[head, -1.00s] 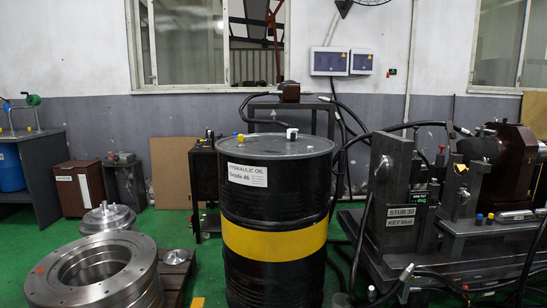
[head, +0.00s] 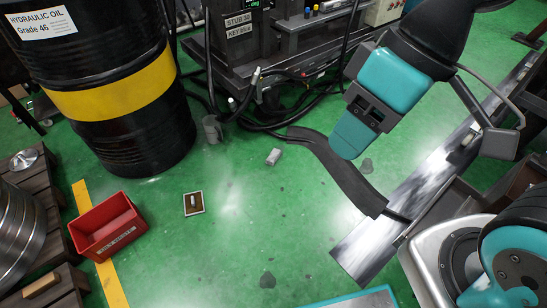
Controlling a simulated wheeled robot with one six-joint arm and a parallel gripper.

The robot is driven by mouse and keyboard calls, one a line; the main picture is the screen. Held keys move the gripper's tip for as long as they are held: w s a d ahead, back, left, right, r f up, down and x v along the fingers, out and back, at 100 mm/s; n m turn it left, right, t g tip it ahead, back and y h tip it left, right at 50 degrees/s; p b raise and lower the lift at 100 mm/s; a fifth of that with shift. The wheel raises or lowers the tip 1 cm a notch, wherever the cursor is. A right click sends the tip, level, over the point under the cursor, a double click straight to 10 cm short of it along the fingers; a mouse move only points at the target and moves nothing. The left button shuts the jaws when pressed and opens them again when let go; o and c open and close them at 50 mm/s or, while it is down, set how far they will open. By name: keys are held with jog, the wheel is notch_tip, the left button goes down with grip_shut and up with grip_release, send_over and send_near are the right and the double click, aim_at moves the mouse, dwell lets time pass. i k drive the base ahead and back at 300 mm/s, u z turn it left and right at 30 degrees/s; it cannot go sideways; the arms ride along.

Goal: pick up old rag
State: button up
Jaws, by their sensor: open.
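A small pale grey item (head: 273,156) lies on the green floor near the middle in the head view. It may be the old rag, but it is too small for me to tell. My teal and black arm (head: 400,75) hangs at the upper right, with its lower visible end to the right of the grey item and apart from it. I cannot make out any gripper fingers, and nothing is seen held.
A red bin (head: 107,226) with a white label stands at the lower left, by a yellow floor line. A small framed plate (head: 193,203) lies on the floor. A black drum (head: 130,145) and dark hoses (head: 290,115) border the open floor at the back.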

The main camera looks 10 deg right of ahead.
aim_at(275, 154)
jog(key=u, duration=0.35)
jog(key=i, duration=1.75)
jog(key=z, duration=0.65)
